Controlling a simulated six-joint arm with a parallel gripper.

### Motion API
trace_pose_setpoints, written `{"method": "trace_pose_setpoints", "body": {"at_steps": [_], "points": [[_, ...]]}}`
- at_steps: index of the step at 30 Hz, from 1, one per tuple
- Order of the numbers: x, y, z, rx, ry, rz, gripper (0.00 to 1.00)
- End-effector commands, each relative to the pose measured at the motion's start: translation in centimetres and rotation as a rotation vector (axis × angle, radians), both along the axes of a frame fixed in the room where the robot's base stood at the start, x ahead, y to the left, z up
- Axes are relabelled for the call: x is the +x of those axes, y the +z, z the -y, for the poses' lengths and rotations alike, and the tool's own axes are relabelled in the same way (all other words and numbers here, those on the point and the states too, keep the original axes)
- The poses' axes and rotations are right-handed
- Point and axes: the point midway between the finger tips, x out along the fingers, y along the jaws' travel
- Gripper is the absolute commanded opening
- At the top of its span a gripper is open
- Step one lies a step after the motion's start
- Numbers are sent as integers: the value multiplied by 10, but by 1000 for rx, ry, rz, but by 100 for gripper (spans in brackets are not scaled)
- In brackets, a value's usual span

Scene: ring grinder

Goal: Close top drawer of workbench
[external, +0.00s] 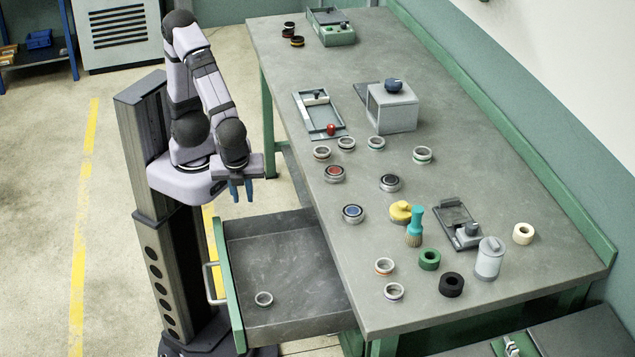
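The top drawer (285,245) of the workbench (400,240) is pulled well out to the left, below the tabletop. Its green front panel (229,290) has a pale bar handle (211,283) on the outer side. My gripper (241,190) has blue fingertips pointing down. It hangs above the far side of the drawer, near the front panel's far end, and appears clear of both. The fingers look slightly apart with nothing visible between them.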

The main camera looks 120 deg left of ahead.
Motion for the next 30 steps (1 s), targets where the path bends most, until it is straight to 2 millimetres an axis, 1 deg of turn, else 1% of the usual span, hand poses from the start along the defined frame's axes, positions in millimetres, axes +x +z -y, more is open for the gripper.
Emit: {"method": "trace_pose_setpoints", "body": {"at_steps": [1,3,8,9,11,12,14,18,21,24,30], "points": [[-3,-5,8,36,-166,-50,19],[-6,-7,14,91,-386,-121,19],[-9,-9,31,236,-868,-287,19],[-8,-8,37,277,-984,-329,19],[-8,-7,46,345,-1155,-395,19],[-8,-7,53,394,-1265,-440,19],[-8,-5,64,474,-1425,-508,19],[-11,0,96,691,-1768,-674,19],[-17,5,122,867,-1969,-792,19],[-26,9,144,1031,-2109,-894,19],[-47,16,180,1309,-2269,-1047,19]]}}
